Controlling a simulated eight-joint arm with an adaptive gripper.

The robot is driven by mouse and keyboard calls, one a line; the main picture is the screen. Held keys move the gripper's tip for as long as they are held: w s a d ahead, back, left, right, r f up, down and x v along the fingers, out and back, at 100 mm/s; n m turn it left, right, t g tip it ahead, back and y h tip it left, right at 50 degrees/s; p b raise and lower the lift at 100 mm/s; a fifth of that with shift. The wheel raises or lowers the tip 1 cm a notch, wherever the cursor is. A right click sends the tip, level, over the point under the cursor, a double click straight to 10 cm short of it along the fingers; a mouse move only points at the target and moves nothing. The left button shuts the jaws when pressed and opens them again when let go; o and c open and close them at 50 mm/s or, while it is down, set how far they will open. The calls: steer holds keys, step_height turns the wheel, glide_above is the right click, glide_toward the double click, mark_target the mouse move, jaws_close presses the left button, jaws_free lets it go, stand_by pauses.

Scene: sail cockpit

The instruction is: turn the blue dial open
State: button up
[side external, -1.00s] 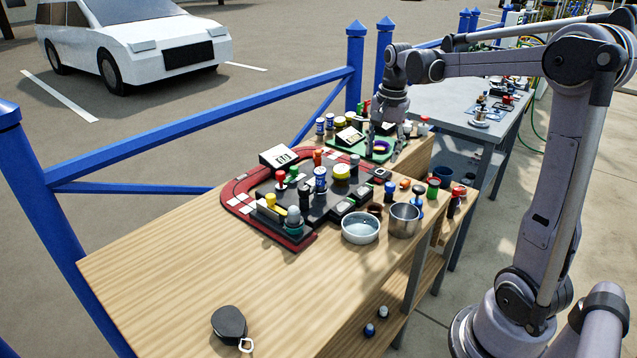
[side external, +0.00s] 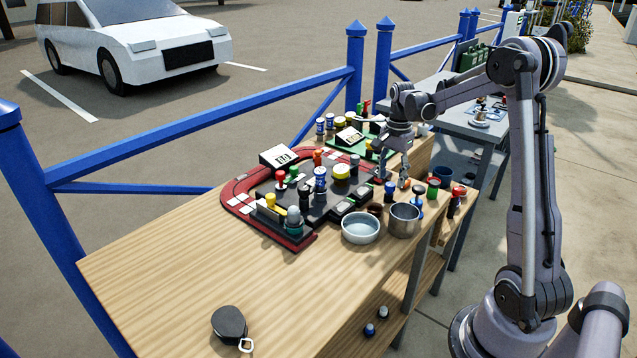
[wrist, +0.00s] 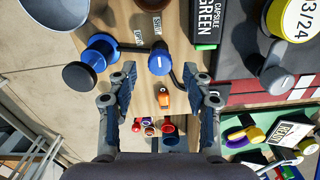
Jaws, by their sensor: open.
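The blue dial (wrist: 159,63) shows in the wrist view as a round blue knob with a small white mark and a dark bar at its side. Small labels reading SHUT and OPEN lie by it. It seems to be the blue piece (side external: 389,191) just below my gripper in the side view. My gripper (wrist: 158,80) is open and empty, its fingers on either side of the dial in the wrist picture. Whether they touch it cannot be told. In the side view my gripper (side external: 392,177) points down over the table's right part. A small orange piece (wrist: 164,99) shows between the fingers.
A blue spool with a black cap (wrist: 101,51) stands close left of the dial. A metal cup (side external: 404,220) and a pale bowl (side external: 361,229) stand nearby. A red-bordered board (side external: 252,213) with knobs lies left.

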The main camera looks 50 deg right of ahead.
mark_target(390, 189)
steer(key=shift+f, duration=1.15)
jaws_close()
steer(key=shift+n, duration=0.4)
steer(key=n, duration=1.3)
